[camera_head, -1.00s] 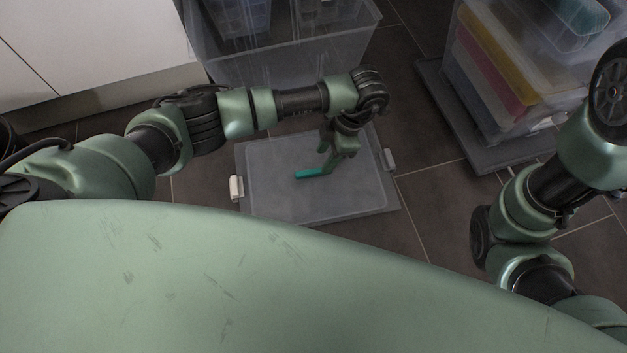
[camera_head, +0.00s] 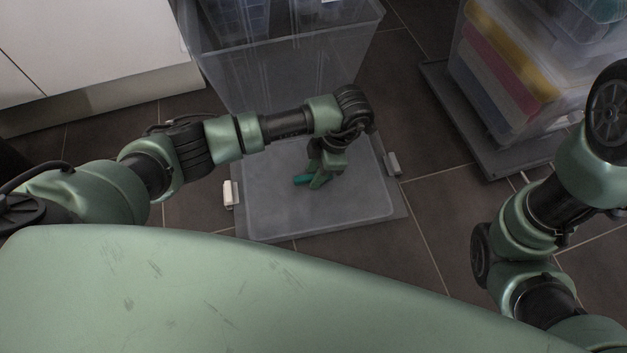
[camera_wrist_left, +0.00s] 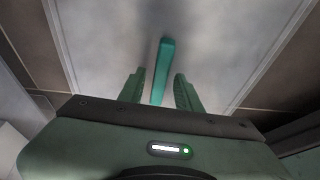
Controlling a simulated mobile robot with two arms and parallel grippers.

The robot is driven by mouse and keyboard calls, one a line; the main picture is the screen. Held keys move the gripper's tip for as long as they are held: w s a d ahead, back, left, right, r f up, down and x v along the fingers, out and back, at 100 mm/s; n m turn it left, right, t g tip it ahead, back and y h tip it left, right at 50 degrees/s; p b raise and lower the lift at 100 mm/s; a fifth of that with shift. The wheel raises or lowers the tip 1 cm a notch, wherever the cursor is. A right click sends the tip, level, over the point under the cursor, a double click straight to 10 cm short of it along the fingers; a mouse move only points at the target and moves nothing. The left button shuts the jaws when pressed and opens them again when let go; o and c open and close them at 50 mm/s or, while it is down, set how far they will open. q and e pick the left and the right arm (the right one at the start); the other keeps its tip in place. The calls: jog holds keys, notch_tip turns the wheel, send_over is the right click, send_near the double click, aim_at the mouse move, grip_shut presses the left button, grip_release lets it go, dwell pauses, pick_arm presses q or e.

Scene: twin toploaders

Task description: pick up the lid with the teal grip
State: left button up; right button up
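The lid (camera_head: 350,210) is a translucent grey rectangle with white clips at its left and right sides, lying low on the floor. Its teal grip (camera_head: 301,180) is a bar near the lid's middle, partly hidden by my left gripper (camera_head: 318,184) in the head view. In the left wrist view, the teal grip (camera_wrist_left: 163,70) runs between the two fingers of my left gripper (camera_wrist_left: 160,90). A gap shows between each finger and the grip, so the gripper is open around it. My right gripper is out of view.
A clear bin (camera_head: 345,55) with smaller containers in it stands just behind the lid. At the right, clear boxes with coloured contents (camera_head: 500,75) stand on a grey base (camera_head: 440,85). A white cabinet (camera_head: 90,60) is at the back left. Tiled floor is clear right of the lid.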

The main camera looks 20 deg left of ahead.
pick_arm(q)
grip_shut()
jog(key=shift+r, duration=0.15)
